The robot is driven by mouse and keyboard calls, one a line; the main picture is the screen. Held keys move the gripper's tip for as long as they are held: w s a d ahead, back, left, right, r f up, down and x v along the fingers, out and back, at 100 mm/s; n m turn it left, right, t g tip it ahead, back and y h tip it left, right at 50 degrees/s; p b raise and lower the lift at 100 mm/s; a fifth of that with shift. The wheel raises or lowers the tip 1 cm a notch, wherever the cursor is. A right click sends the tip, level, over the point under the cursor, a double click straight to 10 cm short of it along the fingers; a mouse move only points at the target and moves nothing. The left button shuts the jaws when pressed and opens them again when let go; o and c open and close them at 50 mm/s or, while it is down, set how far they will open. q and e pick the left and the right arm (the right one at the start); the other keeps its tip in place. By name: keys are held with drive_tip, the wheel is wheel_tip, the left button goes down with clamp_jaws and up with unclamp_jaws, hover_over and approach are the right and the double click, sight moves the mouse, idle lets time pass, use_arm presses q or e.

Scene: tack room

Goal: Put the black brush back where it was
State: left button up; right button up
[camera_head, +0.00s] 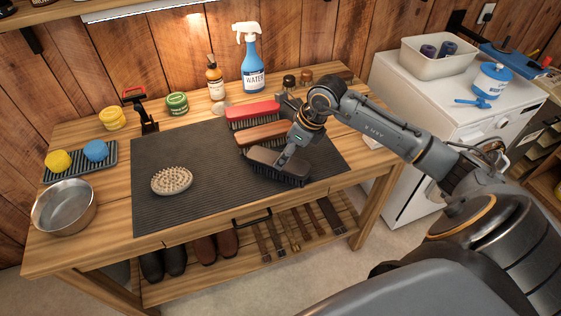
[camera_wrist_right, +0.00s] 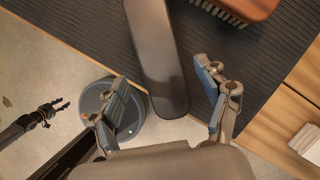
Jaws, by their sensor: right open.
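The black brush (camera_head: 264,158) is at the front right of the dark ribbed mat (camera_head: 210,150), bristles down, in front of a brown brush (camera_head: 256,134) and a red brush (camera_head: 250,111). My right gripper (camera_head: 283,160) is right over it and hides part of its back. In the right wrist view the smooth dark back of the black brush (camera_wrist_right: 158,45) runs between the spread fingers of my right gripper (camera_wrist_right: 164,78), with gaps on both sides. A small dark gripper (camera_wrist_right: 52,112) at the left edge there seems to be my left one; its jaws are unclear.
An oval pale-bristled brush (camera_head: 172,180) lies on the mat's left. A metal bowl (camera_head: 64,206) and a tray with sponges (camera_head: 108,165) stand left of the mat. A spray bottle (camera_head: 252,75) and small jars stand behind. The mat's middle is clear.

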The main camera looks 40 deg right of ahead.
drive_tip(key=v, duration=0.5)
drive_tip(key=shift+s+r+b, duration=0.1)
drive_tip(key=shift+r+b, duration=0.3)
